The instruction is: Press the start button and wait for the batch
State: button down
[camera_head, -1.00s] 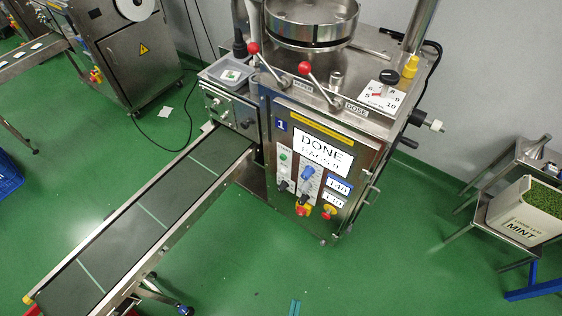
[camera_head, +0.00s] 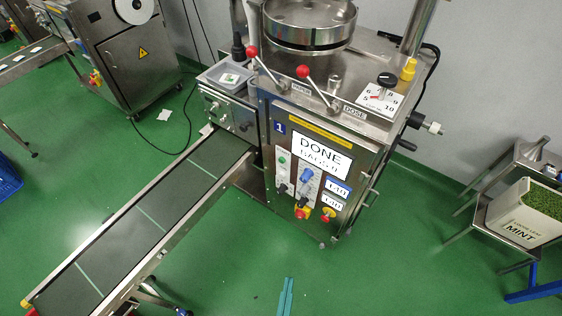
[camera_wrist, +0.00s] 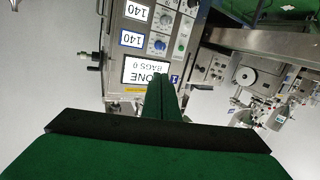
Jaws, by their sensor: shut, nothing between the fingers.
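The packer marked 1 (camera_head: 325,120) stands in the middle of the head view. Its display (camera_head: 320,152) reads DONE, with a line that looks like BAGS 0 below. A green button (camera_head: 282,160) sits at the panel's upper left, with knobs beside and below it. My gripper (camera_head: 287,294) shows at the bottom edge of the head view as two thin green fingers, shut and empty, apart from the panel. In the wrist view the shut fingers (camera_wrist: 162,78) point at the packer, which appears upside down; they overlap the display's edge (camera_wrist: 146,76).
A conveyor (camera_head: 120,245) with an empty visible belt runs from the packer to the lower left. A red emergency stop (camera_head: 301,212) sits low on the panel. Two red-knobbed levers stand above. A MINT bin (camera_head: 512,232) is on a stand at right. Floor before the panel is clear.

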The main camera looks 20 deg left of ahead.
aim_at(282, 160)
jog(key=w+a+f+n+t+y, duration=0.15)
jog(key=w+a+f, duration=0.25)
jog(key=w, duration=0.5)
jog(key=w+a+f+n+t+y, duration=0.1)
jog(key=w+a+f+n+y, duration=0.15)
jog(key=w+a, duration=0.4)
jog(key=w+a+n+y, duration=0.1)
jog(key=w+a+n, duration=0.1)
jog(key=w, duration=0.6)
jog(key=w+a+n+y, duration=0.2)
jog(key=w+a, duration=0.2)
jog(key=w, duration=0.4)
jog(key=shift+w+a+r, duration=0.35)
jog(key=shift+w+a, duration=0.05)
jog(key=shift+w, duration=0.15)
jog(key=w+d, duration=0.3)
jog(key=w, duration=0.5)
jog(key=shift+w+d, duration=0.2)
jog(key=shift+w, duration=0.2)
